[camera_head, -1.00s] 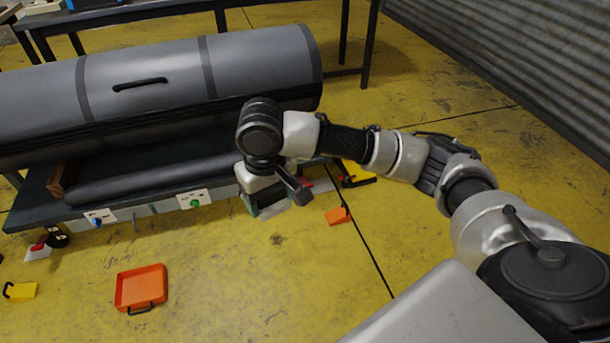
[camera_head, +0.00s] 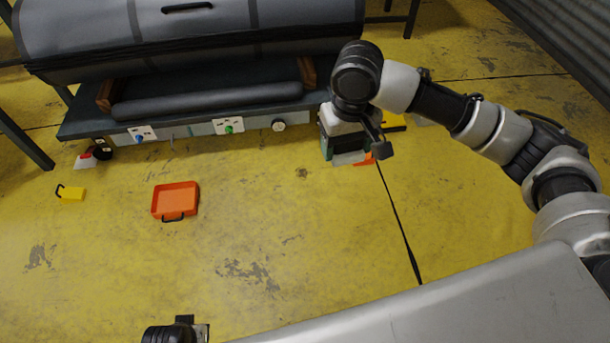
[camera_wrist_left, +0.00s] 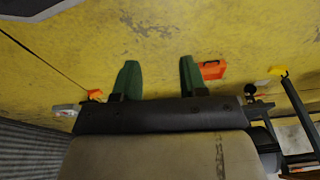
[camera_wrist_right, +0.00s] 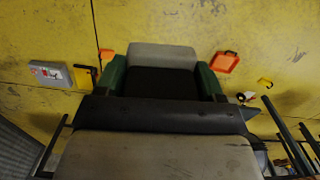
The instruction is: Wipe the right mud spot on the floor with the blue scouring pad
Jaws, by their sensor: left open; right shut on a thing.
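My right gripper (camera_head: 345,148) points down near the floor, in front of the right end of the low bench. It is shut on a flat block, pale grey and black (camera_wrist_right: 162,55), apparently the scouring pad; no blue shows on it. Its pale edge (camera_head: 349,159) shows below the fingers; I cannot tell whether it touches the floor. A small brown spot (camera_head: 302,172) lies on the floor left of this gripper. Larger dark patches (camera_head: 250,272) lie nearer; I cannot tell which mark is the right mud spot. My left gripper (camera_wrist_left: 158,78) is open and empty above the floor.
An orange tray (camera_head: 155,205) lies on the floor, with a yellow item (camera_head: 72,193) to its left. The low bench (camera_head: 85,127) carries a large grey rolled thing (camera_head: 240,38). An orange piece (camera_head: 364,161) lies beside the right gripper.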

